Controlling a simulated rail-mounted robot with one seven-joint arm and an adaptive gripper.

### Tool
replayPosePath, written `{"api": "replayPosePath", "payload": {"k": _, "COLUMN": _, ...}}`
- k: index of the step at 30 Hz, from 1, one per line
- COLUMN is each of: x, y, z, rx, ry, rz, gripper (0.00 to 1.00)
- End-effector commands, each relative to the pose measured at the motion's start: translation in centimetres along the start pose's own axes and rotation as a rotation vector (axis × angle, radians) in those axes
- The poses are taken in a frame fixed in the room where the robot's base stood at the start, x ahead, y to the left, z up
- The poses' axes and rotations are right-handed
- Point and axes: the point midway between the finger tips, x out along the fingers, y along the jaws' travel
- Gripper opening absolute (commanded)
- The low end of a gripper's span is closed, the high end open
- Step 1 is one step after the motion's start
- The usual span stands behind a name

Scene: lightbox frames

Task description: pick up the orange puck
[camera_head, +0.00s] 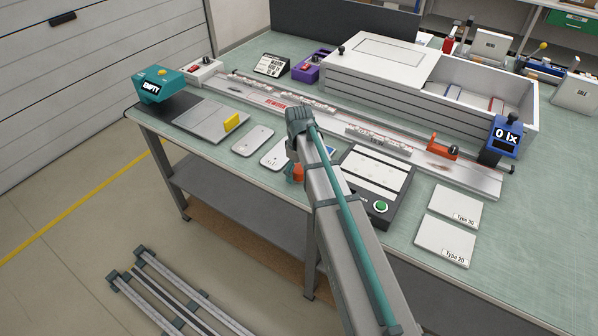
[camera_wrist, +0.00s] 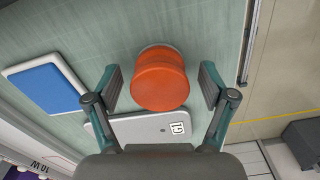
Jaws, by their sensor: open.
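The orange puck (camera_wrist: 161,82) is round and shows in the middle of the wrist view, over the green table top. A thin grey rim shows at its far edge. In the head view, part of an orange thing that looks like the puck (camera_head: 298,173) shows at the table's front edge, beside my arm, which hides the rest. My gripper (camera_wrist: 160,71) is open, with one finger on each side of the puck in the wrist view and a gap on both sides. I cannot tell how far the fingertips are above or around it.
A grey plate with a label (camera_wrist: 150,130) and a blue-and-white panel (camera_wrist: 45,84) lie close to the puck. In the head view, a long rail (camera_head: 292,103), a black-framed panel with a green button (camera_head: 381,207) and a white box (camera_head: 380,75) stand on the table.

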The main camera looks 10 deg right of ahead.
Motion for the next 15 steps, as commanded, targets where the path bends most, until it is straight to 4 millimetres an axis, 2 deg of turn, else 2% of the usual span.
{"api": "replayPosePath", "payload": {"k": 7, "x": 0.1, "y": 0.01, "z": -0.01, "rx": 0.0, "ry": 0.001, "rz": 0.0, "gripper": 0.81}}
{"api": "replayPosePath", "payload": {"k": 15, "x": 0.08, "y": 0.01, "z": -0.01, "rx": 0.0, "ry": 0.0, "rz": 0.0, "gripper": 0.36}}
